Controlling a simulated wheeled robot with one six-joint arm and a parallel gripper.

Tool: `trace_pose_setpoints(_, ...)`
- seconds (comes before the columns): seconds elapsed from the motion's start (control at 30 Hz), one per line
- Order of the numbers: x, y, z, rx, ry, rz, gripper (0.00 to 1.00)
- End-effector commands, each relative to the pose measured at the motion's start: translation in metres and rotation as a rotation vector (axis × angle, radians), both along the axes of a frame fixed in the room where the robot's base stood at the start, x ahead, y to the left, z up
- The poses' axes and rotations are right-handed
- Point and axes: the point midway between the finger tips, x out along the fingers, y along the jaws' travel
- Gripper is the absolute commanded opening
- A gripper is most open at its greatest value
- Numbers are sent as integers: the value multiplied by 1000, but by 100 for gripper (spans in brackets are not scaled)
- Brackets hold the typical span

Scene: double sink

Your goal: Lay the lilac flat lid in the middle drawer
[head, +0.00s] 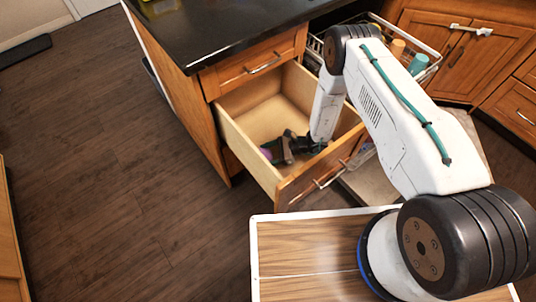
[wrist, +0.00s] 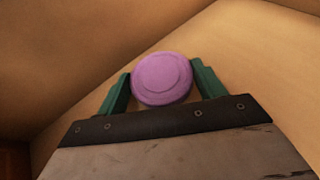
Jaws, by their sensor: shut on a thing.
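The lilac flat lid (wrist: 162,78) is a round disc held between the two green fingers of my gripper (wrist: 160,85) in the wrist view. In the head view the lid (head: 266,154) is a small lilac patch beside my gripper (head: 277,152), mostly hidden by it. The middle drawer (head: 236,150) is pulled open, with pale wooden walls. My gripper is inside the drawer's outline, low between its walls. I cannot tell whether the lid touches the drawer floor.
A closed drawer (head: 252,68) is above the open one, under the black counter (head: 210,25). A pulled-out rack (head: 425,50) with several items stands behind my arm. Dark wooden floor (head: 110,130) is clear at the left.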

Motion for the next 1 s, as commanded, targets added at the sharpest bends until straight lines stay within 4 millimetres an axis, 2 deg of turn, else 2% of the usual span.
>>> trace_pose_setpoints(0.13,-1,0,-4,0,1,1,47)
trace_pose_setpoints(0.17,-1,0,-3,0,1,1,77)
trace_pose_setpoints(0.2,-1,0,-3,0,1,1,88)
trace_pose_setpoints(0.23,0,0,-3,0,0,1,90)
trace_pose_setpoints(0.57,0,0,2,0,-1,0,90)
trace_pose_setpoints(1.0,1,-62,26,0,-1,-2,90)
